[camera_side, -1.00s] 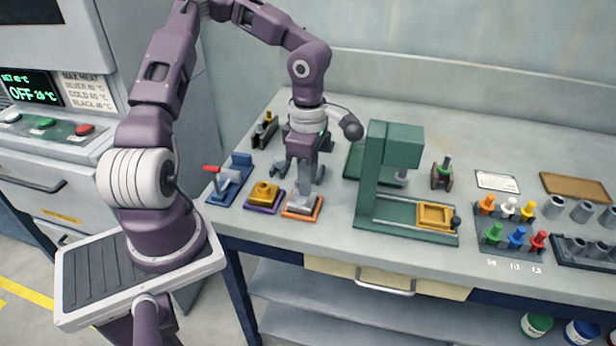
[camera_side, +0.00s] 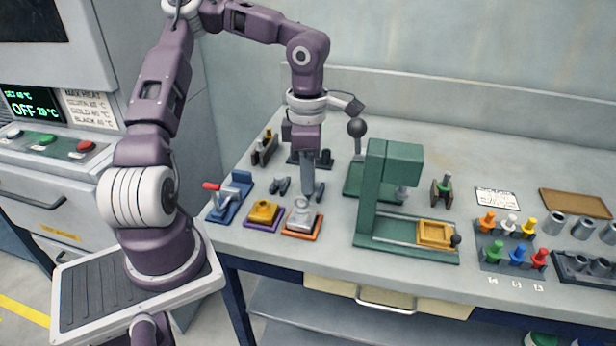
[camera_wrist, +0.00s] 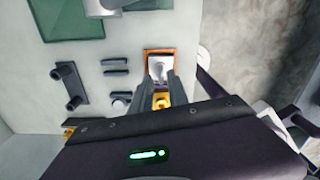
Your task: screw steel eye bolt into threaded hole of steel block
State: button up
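The steel block (camera_side: 303,222) sits in an orange-edged tray at the front edge of the bench. A pale steel ring, seemingly the eye bolt (camera_side: 301,203), stands on top of it; how deep it sits I cannot tell. My gripper (camera_side: 314,196) is seen edge-on, just above and behind the ring. In the wrist view, its two fingers (camera_wrist: 160,80) are apart with a gap between them, pointing at the steel block (camera_wrist: 159,64). The fingers partly hide the block there. I see nothing held between them.
A brass block (camera_side: 264,212) in a purple-edged tray and a blue clamp with a red handle (camera_side: 228,197) stand to the left. A green press (camera_side: 372,190) stands close on the right. Small dark bars (camera_side: 280,186) lie behind. Coloured pegs (camera_side: 517,238) are farther right.

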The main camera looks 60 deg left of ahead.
jog(key=n, duration=0.6)
jog(key=shift+w+a+n, duration=0.15)
jog(key=shift+a+n, duration=0.15)
jog(key=shift+a, duration=0.05)
jog(key=shift+a+n, duration=0.15)
jog(key=shift+n, duration=0.35)
jog(key=n, duration=0.3)
jog(key=shift+a, duration=0.15)
jog(key=n, duration=0.5)
jog(key=shift+s+a+n, duration=0.2)
jog(key=shift+n, duration=0.2)
jog(key=n, duration=0.3)
jog(key=shift+s+a, duration=0.1)
jog(key=shift+s, duration=0.05)
jog(key=n, duration=0.4)
jog(key=shift+s+n, duration=0.25)
jog(key=shift+n, duration=0.15)
jog(key=n, duration=0.4)
jog(key=shift+s, duration=0.25)
jog(key=n, duration=0.5)
jog(key=shift+s, duration=0.2)
